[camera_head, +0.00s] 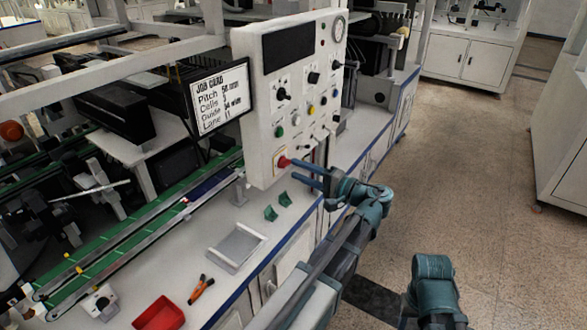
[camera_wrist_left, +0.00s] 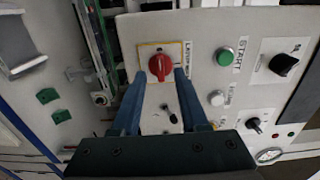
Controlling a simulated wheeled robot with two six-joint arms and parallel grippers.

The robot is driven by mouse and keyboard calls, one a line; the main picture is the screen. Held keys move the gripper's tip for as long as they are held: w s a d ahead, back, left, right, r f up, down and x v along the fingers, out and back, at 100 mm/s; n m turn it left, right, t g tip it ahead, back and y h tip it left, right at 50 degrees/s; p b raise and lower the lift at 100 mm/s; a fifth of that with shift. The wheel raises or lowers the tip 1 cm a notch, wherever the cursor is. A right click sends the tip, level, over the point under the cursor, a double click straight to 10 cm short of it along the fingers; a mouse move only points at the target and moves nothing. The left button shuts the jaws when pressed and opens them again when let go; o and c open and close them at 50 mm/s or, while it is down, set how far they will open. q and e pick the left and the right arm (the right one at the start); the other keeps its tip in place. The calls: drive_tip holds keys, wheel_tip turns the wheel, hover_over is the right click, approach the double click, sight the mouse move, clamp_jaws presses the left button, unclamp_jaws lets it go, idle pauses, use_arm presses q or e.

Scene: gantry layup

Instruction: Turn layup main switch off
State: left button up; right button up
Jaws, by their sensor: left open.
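The main switch is a red rotary knob (camera_head: 284,162) on a yellow-edged plate at the lower left corner of the upright white control panel (camera_head: 258,112). In the left wrist view the red knob (camera_wrist_left: 160,67) shows between the tips of my left gripper (camera_wrist_left: 160,76), with a partly readable label beside it. My left gripper (camera_head: 295,170) is open, its two blue fingers pointing at the panel, one on each side of the knob's front. I cannot tell whether the fingers touch it. My right gripper is not in view.
A green START button (camera_wrist_left: 225,56), a white button (camera_wrist_left: 217,97) and black knobs (camera_wrist_left: 283,64) sit near the switch. A job card screen (camera_head: 222,97) stands left of the panel. A grey tray (camera_head: 237,247), orange-handled tool (camera_head: 201,289) and red bin (camera_head: 160,314) lie on the bench.

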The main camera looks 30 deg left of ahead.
use_arm(q)
drive_tip(key=d, duration=1.1)
drive_tip(key=shift+s, duration=0.45)
drive_tip(key=s+f+g+h, duration=0.1)
drive_tip(key=s+f+h, duration=0.4)
drive_tip(key=f, duration=0.5)
drive_tip(key=s+f+h, duration=0.3)
drive_tip(key=f+h, duration=0.5)
drive_tip(key=f, duration=0.2)
drive_tip(key=s+d+r+m+h+p, duration=0.1)
drive_tip(key=s+d+r+h+p, duration=0.1)
drive_tip(key=d, duration=0.6)
drive_tip(key=s+d+r+m+h+p, duration=0.1)
drive_tip(key=s+d+m+p, duration=0.1)
drive_tip(key=s+d, duration=0.3)
drive_tip(key=d+p, duration=0.1)
drive_tip(key=d, duration=0.2)
drive_tip(key=shift+s+r+h, duration=0.15)
drive_tip(key=shift+r+h, duration=0.2)
drive_tip(key=shift+h, duration=0.05)
